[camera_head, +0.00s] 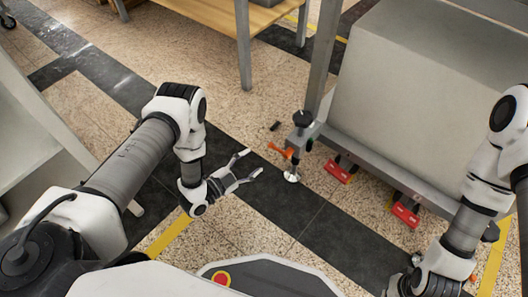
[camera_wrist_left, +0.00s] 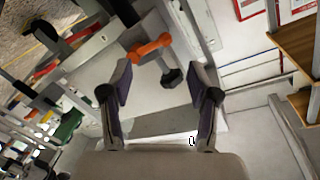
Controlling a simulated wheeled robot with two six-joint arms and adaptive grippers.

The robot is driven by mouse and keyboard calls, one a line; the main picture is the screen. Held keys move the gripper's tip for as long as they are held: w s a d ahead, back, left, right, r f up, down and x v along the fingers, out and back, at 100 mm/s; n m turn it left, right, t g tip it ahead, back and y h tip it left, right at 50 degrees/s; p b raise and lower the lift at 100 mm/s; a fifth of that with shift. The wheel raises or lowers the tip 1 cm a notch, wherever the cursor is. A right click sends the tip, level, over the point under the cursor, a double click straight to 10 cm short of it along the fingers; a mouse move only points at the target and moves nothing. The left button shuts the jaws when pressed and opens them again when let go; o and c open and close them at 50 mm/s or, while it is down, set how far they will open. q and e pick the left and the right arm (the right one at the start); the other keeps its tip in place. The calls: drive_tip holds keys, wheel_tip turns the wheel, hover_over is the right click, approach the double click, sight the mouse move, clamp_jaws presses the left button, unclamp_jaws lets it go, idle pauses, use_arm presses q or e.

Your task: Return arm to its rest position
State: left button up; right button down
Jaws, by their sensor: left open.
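My left arm comes in from the left of the head view and bends down at the elbow. My left gripper (camera_head: 251,163) is open and empty, above the tiled floor. In the left wrist view the two fingers of my left gripper (camera_wrist_left: 160,98) stand apart with nothing between them. My right arm (camera_head: 465,225) hangs along the right side of the head view. Its gripper is not visible there.
A metal frame foot with an orange lever (camera_head: 280,150) and a black knob (camera_head: 303,118) stands right of my left gripper, apart from it. A large grey block (camera_head: 405,90) is behind it. Red-and-black parts (camera_head: 405,212) sit low by the frame. A wooden-topped table (camera_head: 215,14) stands at the back.

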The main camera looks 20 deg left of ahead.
use_arm(q)
drive_tip(key=shift+v, duration=1)
